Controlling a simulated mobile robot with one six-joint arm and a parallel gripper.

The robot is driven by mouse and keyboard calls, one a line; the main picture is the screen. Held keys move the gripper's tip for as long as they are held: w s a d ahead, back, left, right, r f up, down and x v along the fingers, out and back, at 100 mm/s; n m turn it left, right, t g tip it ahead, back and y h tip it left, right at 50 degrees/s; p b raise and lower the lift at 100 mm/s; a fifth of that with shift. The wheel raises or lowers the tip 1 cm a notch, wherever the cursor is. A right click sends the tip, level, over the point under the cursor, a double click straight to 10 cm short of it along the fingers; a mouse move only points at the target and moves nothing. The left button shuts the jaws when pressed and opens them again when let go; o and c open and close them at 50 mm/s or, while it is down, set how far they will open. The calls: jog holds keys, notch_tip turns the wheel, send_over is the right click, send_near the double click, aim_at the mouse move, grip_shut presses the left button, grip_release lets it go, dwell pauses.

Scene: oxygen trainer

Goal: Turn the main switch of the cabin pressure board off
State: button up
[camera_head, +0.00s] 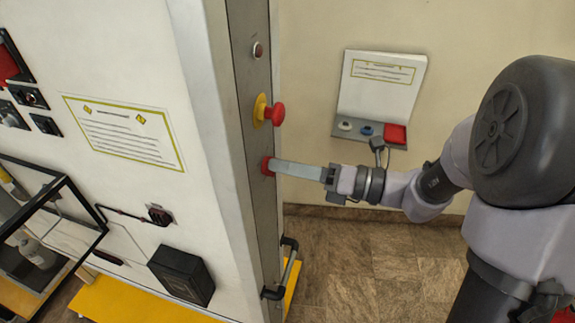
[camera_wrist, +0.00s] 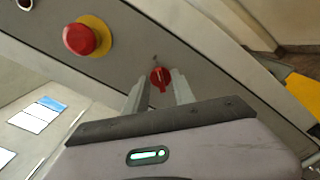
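The main switch is a red rotary knob (camera_head: 267,166) low on the grey side strip of the white board (camera_head: 222,130). In the wrist view the knob (camera_wrist: 160,78) shows at the fingertips, its grip bar running roughly up and down the picture. My gripper (camera_head: 279,168) reaches in from the right with its fingertips at the knob. In the wrist view my gripper (camera_wrist: 160,88) is open, with one finger on each side of the knob and small gaps visible. I cannot tell whether either finger touches it.
A red mushroom button (camera_head: 275,114) on a yellow base sits just above the knob. A black handle (camera_head: 282,268) sticks out below. A wall console (camera_head: 381,95) hangs behind my wrist. The floor (camera_head: 370,265) below is clear.

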grip_shut()
jog(key=shift+n, duration=0.3)
jog(key=shift+s+a+f+n+b, duration=0.1)
jog(key=shift+s+n+b, duration=0.05)
jog(key=shift+n+b, duration=4.35)
jog(key=shift+s+n+b, duration=0.15)
jog(key=shift+n+b, duration=3.95)
jog(key=shift+b, duration=0.8)
